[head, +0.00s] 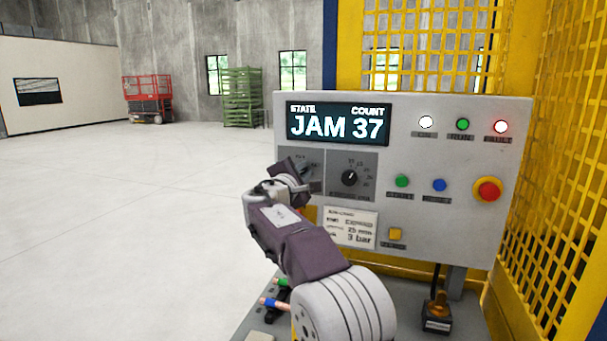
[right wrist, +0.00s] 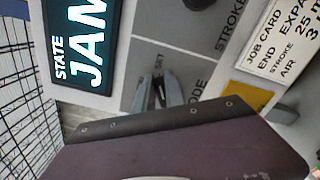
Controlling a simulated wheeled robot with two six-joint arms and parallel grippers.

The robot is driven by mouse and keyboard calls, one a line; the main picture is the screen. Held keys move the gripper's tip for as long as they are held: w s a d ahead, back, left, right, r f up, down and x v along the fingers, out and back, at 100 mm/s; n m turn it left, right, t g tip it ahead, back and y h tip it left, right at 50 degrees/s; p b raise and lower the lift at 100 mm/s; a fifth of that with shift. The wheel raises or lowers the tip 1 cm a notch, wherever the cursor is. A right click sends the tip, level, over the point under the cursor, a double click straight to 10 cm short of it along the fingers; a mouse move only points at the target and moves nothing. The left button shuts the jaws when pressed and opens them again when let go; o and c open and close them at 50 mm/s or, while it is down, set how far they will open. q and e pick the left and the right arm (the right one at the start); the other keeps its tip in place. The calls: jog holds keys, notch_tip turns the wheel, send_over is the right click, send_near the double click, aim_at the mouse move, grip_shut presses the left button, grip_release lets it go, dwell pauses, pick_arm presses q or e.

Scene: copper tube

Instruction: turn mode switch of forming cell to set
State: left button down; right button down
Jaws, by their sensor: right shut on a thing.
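The forming cell's control panel (head: 470,220) stands at the right in the head view, its display (head: 338,123) reading STATE JAM, COUNT 37. The mode switch is on a dark grey plate (head: 310,158), left of the stroke knob (head: 349,177). My right gripper (head: 304,174) is at this plate and hides most of the switch. In the right wrist view, my right gripper's fingers (right wrist: 157,86) are shut on the switch knob, between the SET label (right wrist: 158,64) and the partly covered MODE label (right wrist: 197,95). The knob's exact angle is hard to tell. My left gripper is out of view.
Green (head: 402,181) and blue (head: 439,185) buttons and a red emergency stop (head: 487,190) sit right of the knobs. A job card (head: 350,228) and yellow button (head: 396,234) are below. Yellow mesh guarding (head: 560,150) stands behind and right. Open floor (head: 110,230) lies left.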

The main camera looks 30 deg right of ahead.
jog(key=c, duration=1.4)
grip_release()
jog(key=b+v, duration=0.2)
jog(key=v, duration=0.7)
jog(key=shift+b, duration=0.3)
jog(key=shift+f, duration=0.1)
